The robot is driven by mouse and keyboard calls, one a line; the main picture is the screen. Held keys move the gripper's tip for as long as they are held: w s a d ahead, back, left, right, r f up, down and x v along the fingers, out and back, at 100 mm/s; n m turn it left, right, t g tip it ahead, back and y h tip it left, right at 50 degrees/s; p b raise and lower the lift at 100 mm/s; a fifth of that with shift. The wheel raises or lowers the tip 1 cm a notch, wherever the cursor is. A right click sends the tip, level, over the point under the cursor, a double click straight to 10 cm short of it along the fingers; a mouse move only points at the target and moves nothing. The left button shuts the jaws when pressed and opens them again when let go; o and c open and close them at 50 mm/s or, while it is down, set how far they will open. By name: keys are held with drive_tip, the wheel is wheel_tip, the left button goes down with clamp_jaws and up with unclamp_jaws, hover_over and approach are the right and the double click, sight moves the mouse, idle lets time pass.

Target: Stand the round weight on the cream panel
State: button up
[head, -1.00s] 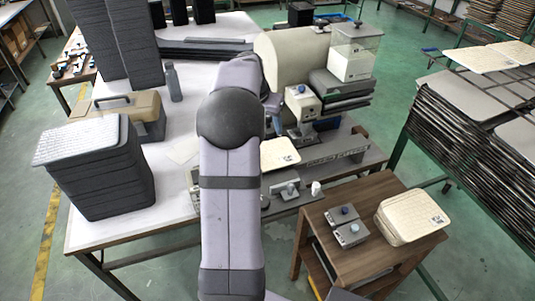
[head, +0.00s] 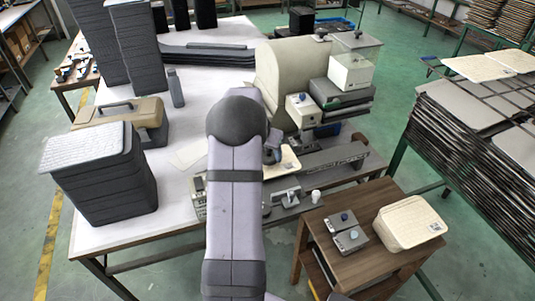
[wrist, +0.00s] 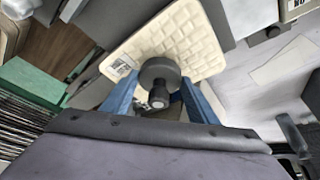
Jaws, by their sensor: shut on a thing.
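The round weight (wrist: 160,72) is dark grey with a knob, seen in the wrist view between the two blue fingers of my gripper (wrist: 158,100). My gripper is shut on it. The cream panel (wrist: 190,40), with a waffle-like grid and a printed label, lies behind the weight in that view. I cannot tell whether the weight touches it. In the head view the panel (head: 289,165) lies just past my arm, partly hidden, with my gripper (head: 272,154) over its left part. The weight is not clear in the head view.
A grey bar (head: 330,158) lies right of the panel, and a small white-and-grey device (head: 300,108) stands behind it. A wooden side table (head: 385,255) at the front right holds a cream panel stack (head: 408,222) and two grey boxes (head: 347,230). A dark panel stack (head: 105,180) stands left.

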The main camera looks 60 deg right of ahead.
drive_tip(key=shift+f, duration=0.55)
drive_tip(key=shift+f, duration=0.1)
drive_tip(key=o, duration=1.5)
drive_tip(key=shift+f, duration=0.1)
drive_tip(key=shift+r, duration=0.25)
drive_tip(key=b+v, duration=0.3)
drive_tip(key=v, duration=0.9)
drive_tip(key=shift+a+f, duration=0.1)
